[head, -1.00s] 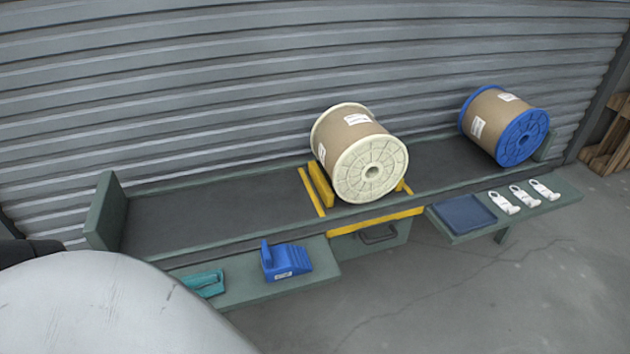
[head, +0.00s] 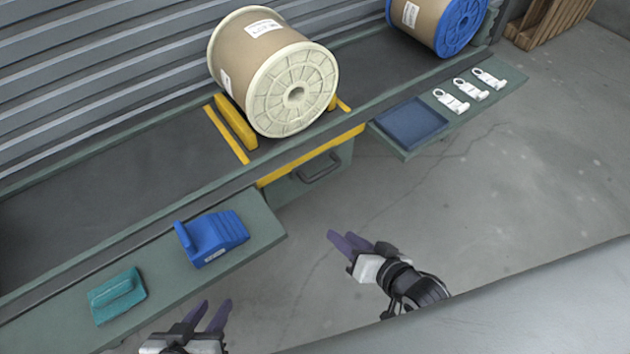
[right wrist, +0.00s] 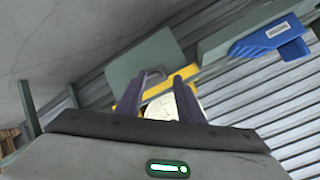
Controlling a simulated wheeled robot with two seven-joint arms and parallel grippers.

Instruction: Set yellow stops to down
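A yellow stop (head: 237,121) stands raised against the left side of the cream spool (head: 296,96) on the dark track. A second yellow stop (head: 333,102) shows at the spool's right side, mostly hidden behind it. My left gripper (head: 209,310) is open and empty at the bottom, below the blue wedge block. My right gripper (head: 349,239) is open and empty over the floor, in front of the bench and below the drawer handle. In the right wrist view its two fingers (right wrist: 160,85) are apart, with part of the cream spool (right wrist: 160,108) seen between them.
A blue wedge block (head: 212,237) and a teal tool (head: 117,294) lie on the left shelf. The right shelf holds a dark blue tray (head: 409,123) and several white tags (head: 452,101). A blue-flanged spool (head: 462,27) stands further right. Floor in front is clear.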

